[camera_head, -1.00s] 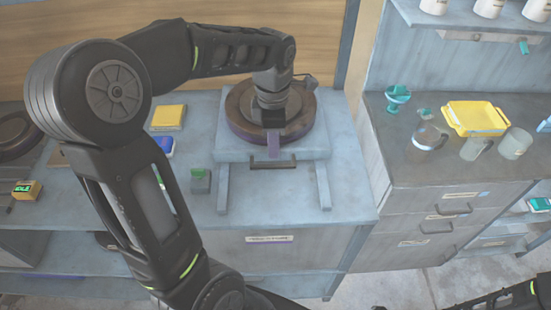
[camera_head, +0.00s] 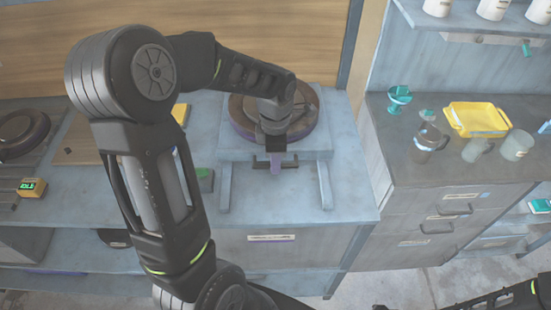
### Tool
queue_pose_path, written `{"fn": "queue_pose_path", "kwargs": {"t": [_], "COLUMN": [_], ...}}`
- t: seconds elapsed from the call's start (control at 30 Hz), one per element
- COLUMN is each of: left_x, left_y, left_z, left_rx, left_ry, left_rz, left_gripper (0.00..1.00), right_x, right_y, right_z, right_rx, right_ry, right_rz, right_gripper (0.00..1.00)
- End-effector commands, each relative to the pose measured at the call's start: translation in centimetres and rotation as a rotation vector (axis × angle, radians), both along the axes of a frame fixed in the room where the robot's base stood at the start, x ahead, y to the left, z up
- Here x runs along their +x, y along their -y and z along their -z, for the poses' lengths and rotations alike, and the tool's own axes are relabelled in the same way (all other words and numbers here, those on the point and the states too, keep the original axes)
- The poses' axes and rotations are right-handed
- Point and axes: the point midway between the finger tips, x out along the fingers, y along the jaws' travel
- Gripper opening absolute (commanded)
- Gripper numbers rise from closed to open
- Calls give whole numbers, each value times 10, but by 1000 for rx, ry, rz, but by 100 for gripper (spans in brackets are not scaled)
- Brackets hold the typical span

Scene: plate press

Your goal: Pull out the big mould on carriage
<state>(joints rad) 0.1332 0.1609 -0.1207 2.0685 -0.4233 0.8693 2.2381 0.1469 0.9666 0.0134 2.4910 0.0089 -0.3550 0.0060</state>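The big mould is a round brown disc with a purplish rim (camera_head: 243,128). It lies on the pale blue-grey carriage (camera_head: 232,151), a square plate at the back of the bench with two rails running forward. A dark bar handle (camera_head: 259,165) is on the carriage's front edge. Whether the fingers are closed around the bar cannot be told. My forearm and wrist hide part of the mould. Only part of my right arm shows at bottom right; its gripper is out of view.
A green block (camera_head: 204,180) stands left of the rails. A yellow box (camera_head: 180,114) is partly hidden behind my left arm. An IDLE display (camera_head: 30,187) sits at far left. Right counter holds a yellow tray (camera_head: 477,118) and jugs. The bench front between the rails is clear.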

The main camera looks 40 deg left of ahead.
Motion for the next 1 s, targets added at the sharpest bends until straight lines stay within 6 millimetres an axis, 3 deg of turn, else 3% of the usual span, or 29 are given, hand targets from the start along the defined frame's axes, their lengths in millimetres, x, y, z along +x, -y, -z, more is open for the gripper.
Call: {"fn": "queue_pose_path", "kwargs": {"t": [0.23,1.0], "left_x": [0,0], "left_y": [0,0], "left_z": [0,-1], "left_rx": [0,1], "left_ry": [0,1], "left_rz": [0,0], "left_gripper": [0,0], "right_x": [0,0], "right_y": [0,0], "right_z": [0,0], "right_rx": [0,0], "right_ry": [0,0], "right_rz": [0,0], "right_gripper": [36,36]}}
